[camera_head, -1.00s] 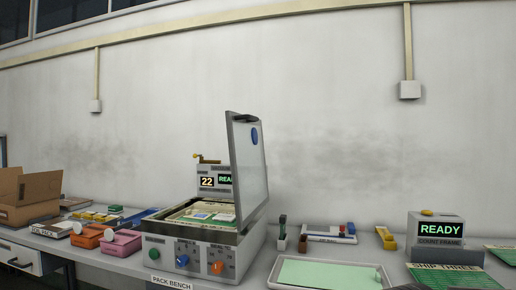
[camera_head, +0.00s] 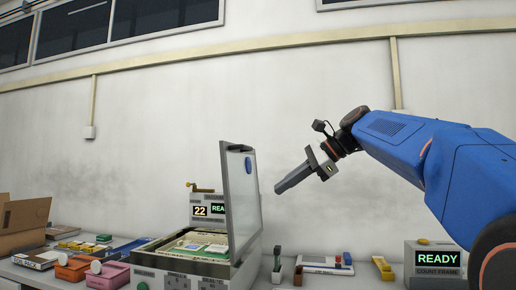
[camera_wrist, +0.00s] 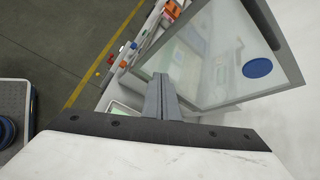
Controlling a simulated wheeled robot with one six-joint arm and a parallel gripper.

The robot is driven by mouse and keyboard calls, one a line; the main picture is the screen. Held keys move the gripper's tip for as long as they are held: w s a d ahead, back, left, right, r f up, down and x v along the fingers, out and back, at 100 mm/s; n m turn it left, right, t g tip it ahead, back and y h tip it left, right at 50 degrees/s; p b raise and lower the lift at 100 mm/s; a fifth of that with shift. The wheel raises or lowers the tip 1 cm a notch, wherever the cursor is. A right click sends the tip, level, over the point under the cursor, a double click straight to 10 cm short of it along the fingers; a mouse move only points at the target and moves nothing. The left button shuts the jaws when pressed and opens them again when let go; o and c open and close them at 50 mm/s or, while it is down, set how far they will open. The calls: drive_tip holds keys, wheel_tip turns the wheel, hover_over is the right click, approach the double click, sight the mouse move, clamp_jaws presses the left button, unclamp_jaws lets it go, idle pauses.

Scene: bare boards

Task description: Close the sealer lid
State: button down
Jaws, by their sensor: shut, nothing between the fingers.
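The sealer (camera_head: 180,271) is a pale box on the bench with boards and a card inside its open top. Its lid (camera_head: 239,200) stands raised, nearly upright, at the box's right side. A blue oval (camera_head: 248,165) sits near the lid's top. My gripper (camera_head: 279,189) is shut and empty, in the air to the right of the lid, pointing down and left. In the wrist view, the lid (camera_wrist: 225,60) fills the upper right, with its blue oval (camera_wrist: 257,68). The shut fingers (camera_wrist: 161,95) appear in front of the lid; I cannot tell whether they touch it.
A display reading 22 (camera_head: 209,210) stands behind the sealer. Pink and orange tubs (camera_head: 107,275) and a cardboard box (camera_head: 24,222) are at left. A READY count frame (camera_head: 437,260) stands at right.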

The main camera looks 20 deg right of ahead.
drive_tip(key=w+d+r+m+y, duration=0.1)
drive_tip(key=w+d+r+m, duration=0.1)
drive_tip(key=r, duration=0.3)
drive_tip(key=w+d+r+m+y, duration=0.1)
drive_tip(key=w+d+r, duration=0.15)
drive_tip(key=r, duration=0.25)
drive_tip(key=m+y, duration=0.2)
drive_tip(key=y, duration=0.1)
approach(248, 147)
drive_tip(key=x, duration=0.6)
drive_tip(key=shift+a, duration=0.25)
